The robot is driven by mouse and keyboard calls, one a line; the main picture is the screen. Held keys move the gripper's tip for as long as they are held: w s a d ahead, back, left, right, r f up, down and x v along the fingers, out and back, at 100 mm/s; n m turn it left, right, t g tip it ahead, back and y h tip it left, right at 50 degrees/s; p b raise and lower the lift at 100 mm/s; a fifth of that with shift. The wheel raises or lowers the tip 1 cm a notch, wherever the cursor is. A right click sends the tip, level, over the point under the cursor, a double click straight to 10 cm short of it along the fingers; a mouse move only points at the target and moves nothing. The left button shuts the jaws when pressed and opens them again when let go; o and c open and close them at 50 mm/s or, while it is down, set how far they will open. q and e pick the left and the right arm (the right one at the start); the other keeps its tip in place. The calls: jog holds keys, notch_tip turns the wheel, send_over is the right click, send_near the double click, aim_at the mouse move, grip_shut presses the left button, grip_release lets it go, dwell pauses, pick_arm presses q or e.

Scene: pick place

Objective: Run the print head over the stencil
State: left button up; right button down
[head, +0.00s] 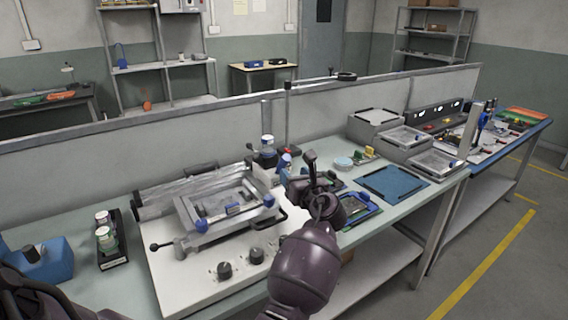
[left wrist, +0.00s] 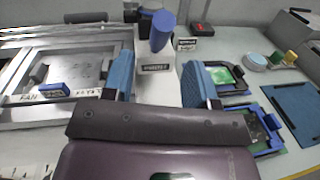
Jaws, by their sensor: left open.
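The stencil (head: 215,199) is a grey sheet in a metal frame on the white printer base, left of centre. It also shows at the left of the left wrist view (left wrist: 90,72). A blue block lies on it. A white block labelled PRINT (left wrist: 155,82) stands to its right, with a tilted blue cylinder (left wrist: 162,30) above it; I cannot tell whether this is the print head. My left gripper (head: 312,170) is open and empty to the right of the stencil. Its blue-padded fingers (left wrist: 157,78) point towards the PRINT block, apart from it. My right gripper is not in view.
The printer's base (head: 190,280) has black knobs at the front. A rack of jars (head: 110,240) stands on the left. Green boards in blue holders, a blue mat (head: 393,184) and grey trays (head: 435,163) are on the right. A low partition (head: 210,150) runs behind the bench.

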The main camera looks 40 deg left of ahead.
aim_at(286, 165)
pick_arm(q)
jog(key=b+x, duration=0.1)
jog(key=x, duration=0.7)
jog(key=shift+a, duration=0.1)
grip_shut()
